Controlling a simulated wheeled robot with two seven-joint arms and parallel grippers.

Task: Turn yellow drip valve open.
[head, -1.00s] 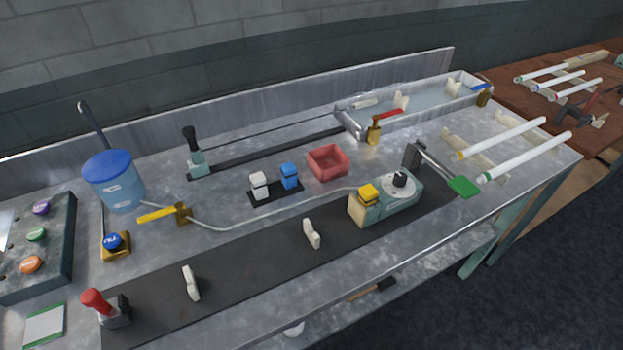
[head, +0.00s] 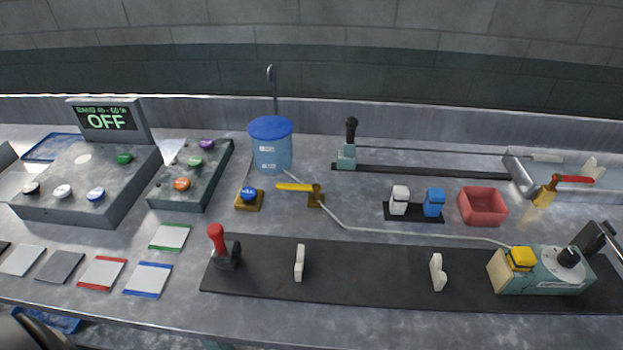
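The yellow drip valve has a yellow lever handle (head: 297,187) on a brass body (head: 316,196), in the middle of the bench in the head view. The lever points left from the body, roughly level. A thin grey tube (head: 345,226) runs from the valve body to the right, toward the green-grey machine. A blue bucket (head: 272,150) with a blue lid stands behind and left of the valve. Neither of my grippers is in view.
A brass base with a blue knob (head: 249,198) sits left of the valve. White and blue blocks (head: 415,205) stand to its right, then a red tray (head: 482,207). A black strip (head: 370,275) lies in front, with a red-handled clamp (head: 222,247). A control box (head: 80,180) reads OFF.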

